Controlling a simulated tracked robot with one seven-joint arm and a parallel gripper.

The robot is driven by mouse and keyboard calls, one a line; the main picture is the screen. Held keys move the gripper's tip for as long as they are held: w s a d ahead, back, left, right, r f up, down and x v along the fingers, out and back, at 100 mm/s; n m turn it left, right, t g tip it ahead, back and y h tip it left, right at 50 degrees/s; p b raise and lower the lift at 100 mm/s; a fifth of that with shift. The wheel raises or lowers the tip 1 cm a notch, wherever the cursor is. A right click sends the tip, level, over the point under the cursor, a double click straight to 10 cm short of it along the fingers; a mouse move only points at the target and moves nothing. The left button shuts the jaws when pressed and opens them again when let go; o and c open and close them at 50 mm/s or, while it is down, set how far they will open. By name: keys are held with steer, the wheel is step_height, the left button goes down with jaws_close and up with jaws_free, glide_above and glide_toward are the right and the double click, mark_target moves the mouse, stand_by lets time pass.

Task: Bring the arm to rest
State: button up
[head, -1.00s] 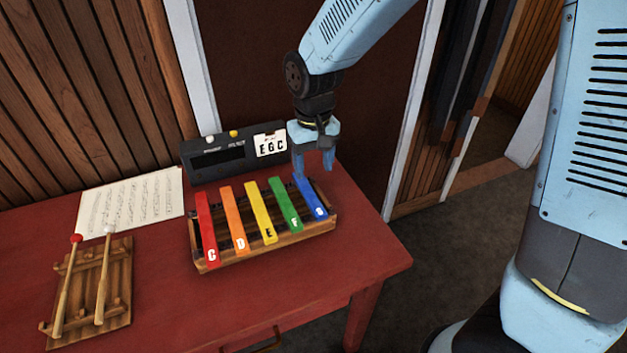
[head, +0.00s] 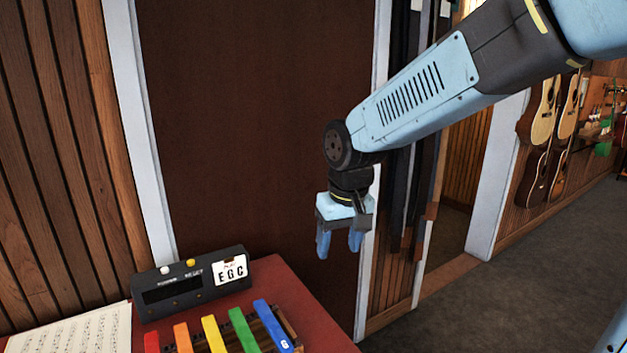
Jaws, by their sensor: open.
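My gripper (head: 340,245) hangs from the raised arm, fingers pointing down, open and empty. It is in front of the dark brown door panel, above and to the right of the red table (head: 310,310), touching nothing. The xylophone's blue bar (head: 272,325) lies below and left of it. The green (head: 243,330), yellow (head: 214,335), orange (head: 183,340) and red (head: 152,343) bars run off to the left, cut by the lower picture edge.
A black box (head: 192,285) with buttons and a card reading E G C stands behind the bars. Sheet music (head: 75,331) lies left of it. Guitars (head: 545,110) hang on the far right wall. Open floor (head: 480,300) lies right of the table.

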steer(key=s+d+r+m+t, duration=0.1)
steer(key=s+d+r, duration=0.1)
steer(key=s+d, duration=0.2)
steer(key=s+d+r+m+t, duration=0.1)
steer(key=s+d+r, duration=0.2)
steer(key=d, duration=0.5)
steer(key=s+d+r+m+t+h, duration=0.1)
steer(key=s+d+r+m, duration=0.1)
steer(key=s+d, duration=0.2)
steer(key=d, duration=0.2)
steer(key=shift+s+d+r+t, duration=0.25)
steer(key=shift+s+d+t, duration=0.1)
steer(key=shift+t, duration=0.05)
